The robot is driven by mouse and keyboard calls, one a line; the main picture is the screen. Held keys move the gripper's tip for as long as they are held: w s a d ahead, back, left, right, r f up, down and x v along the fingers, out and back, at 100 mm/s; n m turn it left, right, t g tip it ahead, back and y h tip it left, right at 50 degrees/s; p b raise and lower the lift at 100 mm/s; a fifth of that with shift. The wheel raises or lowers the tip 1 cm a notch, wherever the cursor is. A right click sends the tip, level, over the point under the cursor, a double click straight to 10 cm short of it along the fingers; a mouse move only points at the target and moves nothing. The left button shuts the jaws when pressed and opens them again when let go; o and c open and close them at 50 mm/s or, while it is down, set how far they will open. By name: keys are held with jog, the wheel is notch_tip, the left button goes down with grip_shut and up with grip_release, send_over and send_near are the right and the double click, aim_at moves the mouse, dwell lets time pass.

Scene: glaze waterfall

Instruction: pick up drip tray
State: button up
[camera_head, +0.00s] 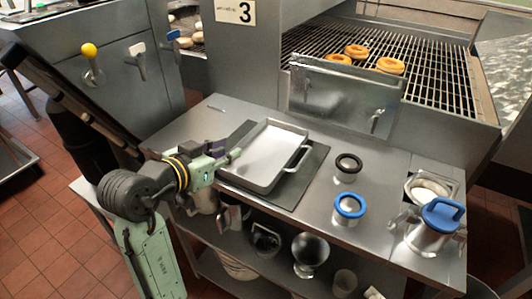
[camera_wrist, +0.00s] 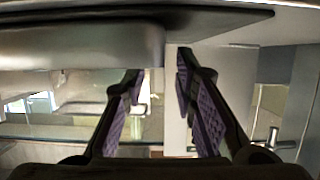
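The drip tray (camera_head: 268,156) is a shallow, pale metal tray with a raised rim and a handle at its right end. It lies on a dark mat (camera_head: 312,172) on the steel counter. My gripper (camera_head: 228,157) is at the tray's left side, close to its rim. In the wrist view, my gripper (camera_wrist: 160,68) shows two purple-padded fingers standing apart. A grey metal body, probably the tray (camera_wrist: 80,44), spans the upper left there and ends near the gap between the fingertips. I cannot tell whether a finger touches it.
A blue-handled pitcher (camera_head: 438,217) stands at the counter's right end. Behind are a steel panel (camera_head: 343,97) and a grill rack (camera_head: 430,78) with several doughnuts. A lower shelf holds containers.

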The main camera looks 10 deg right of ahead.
aim_at(239, 143)
jog(key=x, duration=0.2)
jog(key=r+p+x, duration=0.1)
jog(key=x, duration=0.2)
jog(key=shift+w+d, duration=0.3)
jog(key=shift+w, duration=0.15)
jog(key=shift+w+d+f, duration=0.15)
jog(key=shift+w+f, duration=0.05)
jog(key=shift+w, duration=0.05)
grip_shut()
jog(key=shift+r, duration=0.1)
